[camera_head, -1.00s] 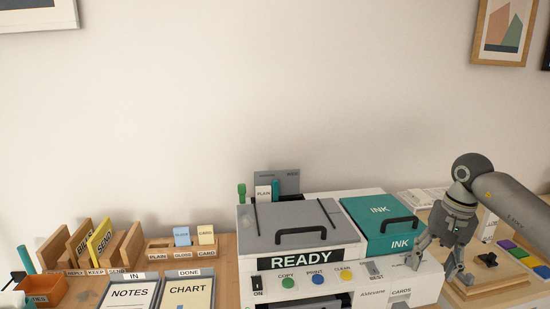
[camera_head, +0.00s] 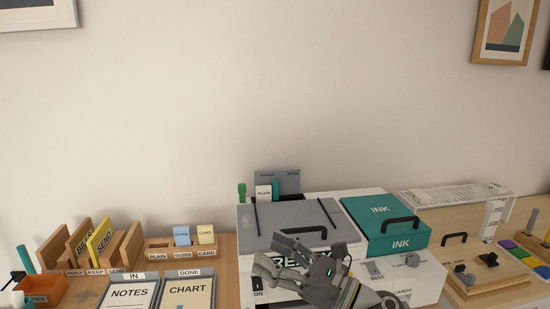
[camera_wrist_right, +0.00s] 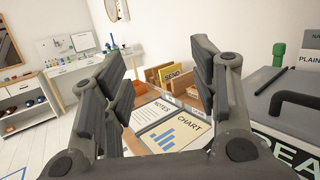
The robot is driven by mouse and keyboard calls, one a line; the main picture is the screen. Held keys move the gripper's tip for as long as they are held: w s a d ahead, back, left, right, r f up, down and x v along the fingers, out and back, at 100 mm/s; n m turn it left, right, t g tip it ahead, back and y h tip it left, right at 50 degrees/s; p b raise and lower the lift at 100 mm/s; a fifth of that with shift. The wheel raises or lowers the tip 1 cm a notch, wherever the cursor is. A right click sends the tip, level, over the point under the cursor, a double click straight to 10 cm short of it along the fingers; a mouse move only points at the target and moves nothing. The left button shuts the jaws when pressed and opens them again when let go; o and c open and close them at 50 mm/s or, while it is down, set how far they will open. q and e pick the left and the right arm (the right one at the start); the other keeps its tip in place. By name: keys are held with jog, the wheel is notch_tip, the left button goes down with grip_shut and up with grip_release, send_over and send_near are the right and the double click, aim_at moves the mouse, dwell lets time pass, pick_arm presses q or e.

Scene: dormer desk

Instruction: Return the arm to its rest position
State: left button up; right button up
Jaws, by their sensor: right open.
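My right gripper (camera_head: 272,264) is in front of the printer (camera_head: 285,225) in the head view, covering most of its READY sign and its buttons. Its fingers point left. In the right wrist view its two fingers (camera_wrist_right: 165,85) stand wide apart with nothing between them. My right arm comes in from the bottom edge of the head view. My left gripper is not clearly seen; only a pale shape shows at the lower left corner.
A teal INK lid (camera_head: 385,222) stands right of the grey lid. NOTES (camera_head: 130,294) and CHART (camera_head: 187,293) trays lie left of the printer. A letter sorter (camera_head: 92,245) and orange TIES box (camera_head: 40,289) stand further left. A wooden board (camera_head: 492,280) lies at right.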

jog(key=d+f+m+t+h, duration=0.3)
jog(key=d+m+t+h, duration=0.25)
jog(key=m, duration=0.65)
jog(key=d+f+m+t+h, duration=0.2)
jog(key=d+m+t+h, duration=0.3)
jog(key=m, duration=0.7)
jog(key=s+d+f+m+g+h, duration=0.3)
jog(key=d+f+m+h, duration=0.1)
jog(key=f+m, duration=0.2)
jog(key=s+d+f+m+g+h, duration=0.3)
jog(key=d+f+m, duration=0.1)
jog(key=f+m, duration=0.3)
jog(key=s+d+f+m+g, duration=0.1)
jog(key=s+f+m+g, duration=0.45)
jog(key=s, duration=0.65)
jog(key=s+d+f+m+g, duration=0.1)
jog(key=s+f+m+g, duration=0.5)
jog(key=s, duration=0.6)
notch_tip(320, 180, down, 26)
jog(key=s+n, duration=0.1)
jog(key=n, duration=0.1)
jog(key=s+d+f+g, duration=0.1)
jog(key=s+d+f, duration=0.2)
jog(key=s+f, duration=1.3)
jog(key=shift+s+f+g, duration=0.3)
jog(key=shift+s+f, duration=0.1)
jog(key=shift+s, duration=0.25)
